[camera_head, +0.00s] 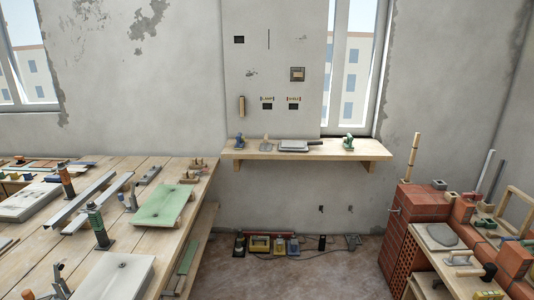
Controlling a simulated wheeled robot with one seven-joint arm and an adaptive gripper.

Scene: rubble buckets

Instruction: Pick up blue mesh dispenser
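A small blue item (239,141) stands at the left end of the wooden wall shelf (300,155). It may be the blue mesh dispenser, but it is too small to make out a mesh. A green, dispenser-like item (348,141) stands toward the right part of the same shelf. A grey flat tool (294,146) and a small trowel-like tool (266,143) lie between them. My gripper is not in view.
A long plank table (150,175) with boards, levels and upright tools fills the left. A brick stack (397,228) and a cluttered bench (452,265) stand at right. Several items (260,244) and a cable lie on the floor under the shelf. The middle floor (290,280) is clear.

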